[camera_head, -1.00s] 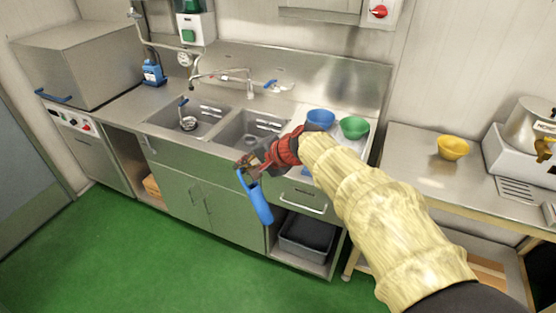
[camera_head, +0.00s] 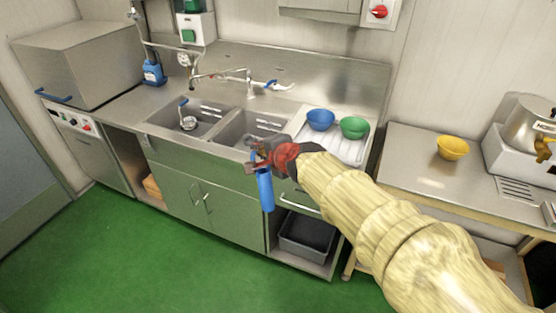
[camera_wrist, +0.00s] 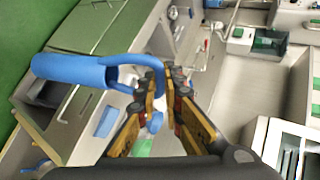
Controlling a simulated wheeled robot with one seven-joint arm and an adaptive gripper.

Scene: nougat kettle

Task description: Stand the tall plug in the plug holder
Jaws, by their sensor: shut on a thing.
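My gripper (camera_head: 257,158) is shut on a blue open-mouthed tube with a curved hook, which looks like the plug holder (camera_head: 266,192). The tube hangs nearly upright below the jaws, in front of the counter's front edge. In the wrist view, the holder (camera_wrist: 72,70) extends left of my gripper (camera_wrist: 162,88), with its hook between the fingers and its mouth near them. What looks like the tall plug (camera_head: 187,122), with a metal base and blue top, stands in the left sink basin, away from my gripper. No plug shows in the holder's mouth.
The right basin (camera_head: 250,125) lies behind my gripper. A blue bowl (camera_head: 320,120) and green bowl (camera_head: 354,127) stand on the drainboard. A tap (camera_head: 225,75) reaches over the basins. A yellow bowl (camera_head: 452,148) is on the right table. A grey bin (camera_head: 306,238) sits below.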

